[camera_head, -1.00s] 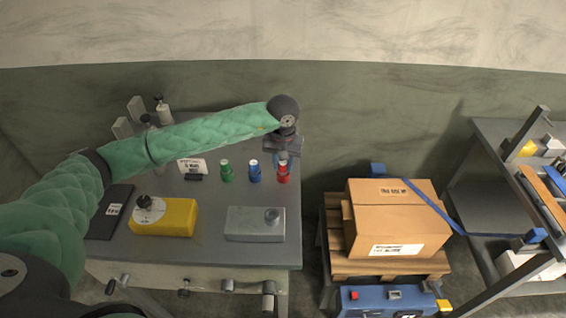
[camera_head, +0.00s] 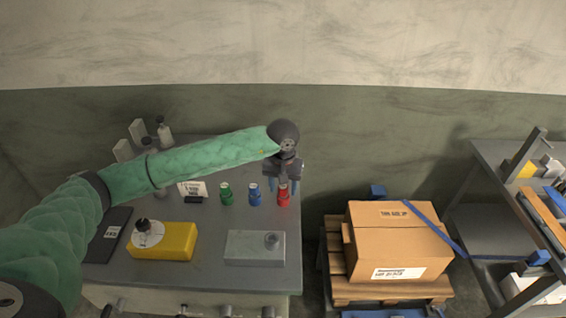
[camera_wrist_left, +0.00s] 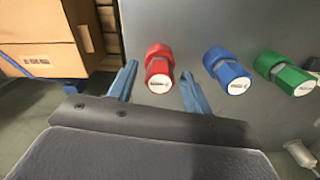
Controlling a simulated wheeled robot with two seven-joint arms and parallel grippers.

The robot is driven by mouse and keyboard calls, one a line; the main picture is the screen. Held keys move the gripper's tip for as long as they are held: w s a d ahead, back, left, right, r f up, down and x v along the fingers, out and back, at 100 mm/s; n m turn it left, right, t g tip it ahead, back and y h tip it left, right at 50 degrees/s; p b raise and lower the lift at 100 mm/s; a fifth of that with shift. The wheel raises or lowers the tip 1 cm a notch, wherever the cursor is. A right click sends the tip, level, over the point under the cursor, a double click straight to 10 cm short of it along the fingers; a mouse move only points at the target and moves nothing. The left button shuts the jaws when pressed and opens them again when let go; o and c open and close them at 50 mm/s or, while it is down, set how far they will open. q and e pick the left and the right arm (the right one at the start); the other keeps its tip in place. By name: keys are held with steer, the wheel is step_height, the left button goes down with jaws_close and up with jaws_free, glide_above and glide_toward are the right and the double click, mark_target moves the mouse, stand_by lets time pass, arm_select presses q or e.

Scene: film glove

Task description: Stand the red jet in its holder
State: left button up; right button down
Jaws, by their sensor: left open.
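The red jet (camera_head: 283,197) stands upright near the table's right edge, and it also shows in the left wrist view (camera_wrist_left: 159,69). My left gripper (camera_head: 283,185) is open just above and behind it. In the left wrist view its two blue fingers (camera_wrist_left: 158,84) lie on either side of the jet, apart from it, with the jet's pale hexagonal end between the tips. My right gripper is out of view.
A blue jet (camera_head: 255,195) and a green jet (camera_head: 227,194) stand left of the red one. A yellow box (camera_head: 175,242), a small sign (camera_head: 191,188) and bottles occupy the left side. A carton (camera_head: 395,243) on a pallet stands beyond the table's right edge.

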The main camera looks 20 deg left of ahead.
mark_target(283, 187)
arm_select(q)
steer(key=shift+r, duration=0.2)
steer(key=shift+r+b, duration=0.25)
steer(key=shift+b, duration=0.05)
steer(key=shift+w+r+b, duration=0.1)
steer(key=shift+r+b, duration=0.2)
steer(key=shift+r, duration=0.7)
step_height(283, 187, up, 9)
steer(key=b, duration=0.3)
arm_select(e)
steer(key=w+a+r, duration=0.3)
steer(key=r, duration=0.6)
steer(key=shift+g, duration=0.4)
arm_select(q)
steer(key=shift+r, duration=0.15)
